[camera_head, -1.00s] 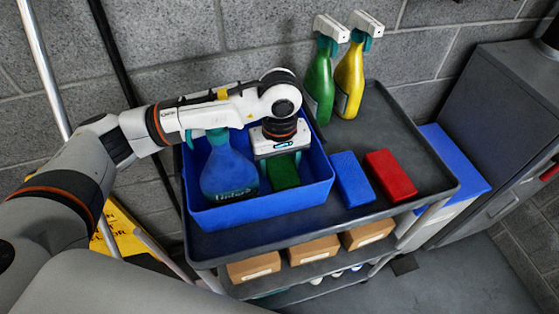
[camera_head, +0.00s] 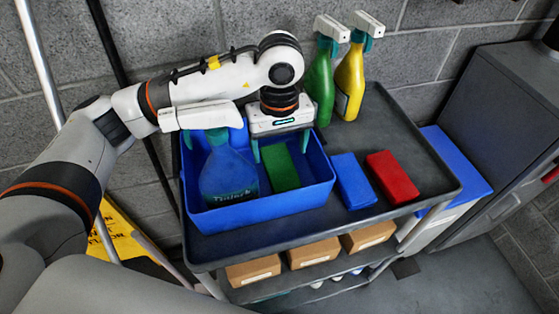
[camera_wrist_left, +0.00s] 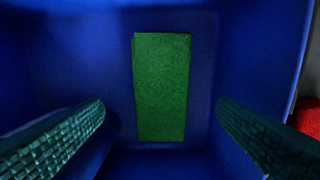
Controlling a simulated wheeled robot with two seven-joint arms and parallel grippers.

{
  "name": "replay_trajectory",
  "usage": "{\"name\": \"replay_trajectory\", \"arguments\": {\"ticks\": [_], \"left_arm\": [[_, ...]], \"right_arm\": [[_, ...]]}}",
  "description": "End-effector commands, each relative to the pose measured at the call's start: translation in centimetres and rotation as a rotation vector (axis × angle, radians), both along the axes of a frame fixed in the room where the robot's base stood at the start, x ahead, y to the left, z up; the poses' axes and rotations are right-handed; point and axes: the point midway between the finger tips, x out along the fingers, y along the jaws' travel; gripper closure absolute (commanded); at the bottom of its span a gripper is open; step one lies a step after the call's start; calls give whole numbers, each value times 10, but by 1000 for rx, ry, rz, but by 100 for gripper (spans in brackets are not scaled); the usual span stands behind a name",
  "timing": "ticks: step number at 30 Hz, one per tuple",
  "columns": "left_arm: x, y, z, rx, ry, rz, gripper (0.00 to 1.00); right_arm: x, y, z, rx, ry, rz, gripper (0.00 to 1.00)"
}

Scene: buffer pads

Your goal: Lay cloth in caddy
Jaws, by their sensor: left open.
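The green cloth (camera_head: 281,168) is a flat rectangular pad lying inside the blue caddy (camera_head: 262,208), to the right of a blue spray bottle (camera_head: 228,175). In the left wrist view the cloth (camera_wrist_left: 162,88) lies on the caddy (camera_wrist_left: 205,25) floor, between and beyond the fingers. My left gripper (camera_head: 284,150) is above the caddy, pointing down, with its teal fingers spread wide. In the wrist view the left gripper (camera_wrist_left: 160,135) is open and empty, apart from the cloth. My right gripper is not in view.
A blue pad (camera_head: 352,181) and a red pad (camera_head: 392,177) lie on the grey cart top (camera_head: 415,140) right of the caddy. Green (camera_head: 320,85) and yellow (camera_head: 350,80) spray bottles stand behind. Cardboard boxes (camera_head: 310,252) sit on the lower shelf.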

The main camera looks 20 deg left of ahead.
Motion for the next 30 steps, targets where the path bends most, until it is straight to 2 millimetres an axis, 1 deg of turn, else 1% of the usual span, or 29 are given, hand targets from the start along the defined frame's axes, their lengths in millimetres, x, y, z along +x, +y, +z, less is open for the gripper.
{"name": "replay_trajectory", "arguments": {"ticks": [1,3,6,10,15,30], "left_arm": [[1,0,11,0,-6,-2,20],[1,0,25,1,-4,-1,20],[0,0,41,0,-2,-1,20],[0,0,54,1,-1,-1,20],[0,0,60,0,1,-1,20],[0,0,59,0,1,-1,20]], "right_arm": [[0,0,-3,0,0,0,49],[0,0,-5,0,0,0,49],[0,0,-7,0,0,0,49],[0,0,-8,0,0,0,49],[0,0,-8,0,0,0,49],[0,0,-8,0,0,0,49]]}}
